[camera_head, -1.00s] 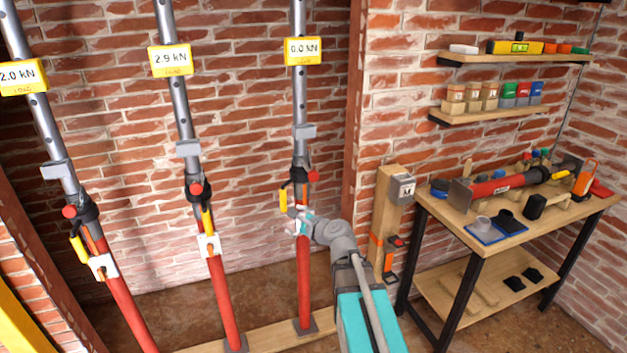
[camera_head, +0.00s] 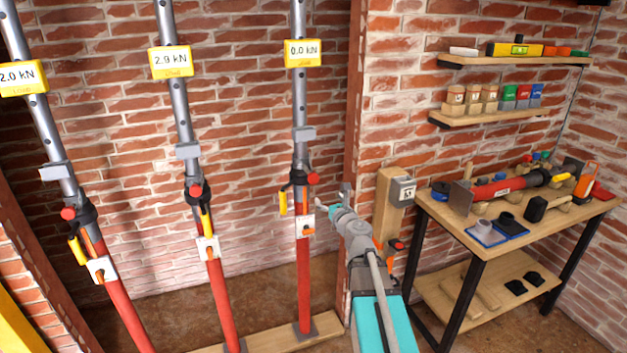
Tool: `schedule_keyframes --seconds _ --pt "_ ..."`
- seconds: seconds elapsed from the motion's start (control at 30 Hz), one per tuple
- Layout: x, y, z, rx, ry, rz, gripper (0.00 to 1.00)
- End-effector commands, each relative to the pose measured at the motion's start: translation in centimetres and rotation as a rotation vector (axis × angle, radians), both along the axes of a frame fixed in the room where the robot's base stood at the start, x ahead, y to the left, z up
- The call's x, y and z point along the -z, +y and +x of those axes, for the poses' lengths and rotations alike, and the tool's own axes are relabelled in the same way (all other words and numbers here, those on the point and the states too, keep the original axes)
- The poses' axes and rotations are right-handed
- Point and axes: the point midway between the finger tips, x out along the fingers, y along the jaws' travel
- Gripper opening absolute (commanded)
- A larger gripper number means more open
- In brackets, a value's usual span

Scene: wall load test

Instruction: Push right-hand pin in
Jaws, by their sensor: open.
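The right-hand prop has a red lower tube (camera_head: 304,285), a grey upper tube (camera_head: 299,105) and a yellow load display (camera_head: 303,53) reading 0.0 kN. A round red knob (camera_head: 313,178), apparently the pin's head, sticks out to the right of its dark collar. A yellow handle (camera_head: 283,203) hangs at the collar's left. Below is a white plate (camera_head: 305,227) with an orange lever. My gripper (camera_head: 325,208) is open and empty, just right of the tube and lower than the red knob, apparently apart from both. Its fingertips are small in view. How deep the pin sits cannot be told.
Two more props stand left, with displays reading 2.9 kN (camera_head: 170,61) and 2.0 kN (camera_head: 22,77). A wooden post (camera_head: 388,205) with a grey box stands right of my gripper. A workbench (camera_head: 530,225) with tools is farther right. Bare brick lies behind the props.

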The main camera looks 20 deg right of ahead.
Motion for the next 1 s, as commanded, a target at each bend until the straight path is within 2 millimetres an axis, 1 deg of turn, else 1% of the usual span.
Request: schedule_keyframes --seconds 0.27,0.43,0.5,0.8,1.0 --pt "0.0 0.0 1.5 -0.001 0.0 -0.001 0.91" --pt "0.0 -0.1 3.1 -0.001 0.0 -0.002 0.91" --pt "0.0 -0.1 4.4 -0.002 0.0 -0.002 0.91" --pt "0.0 -0.1 9.0 -0.002 0.0 -0.002 0.91" --pt "0.0 0.0 11.7 -0.001 0.0 -0.002 0.91"
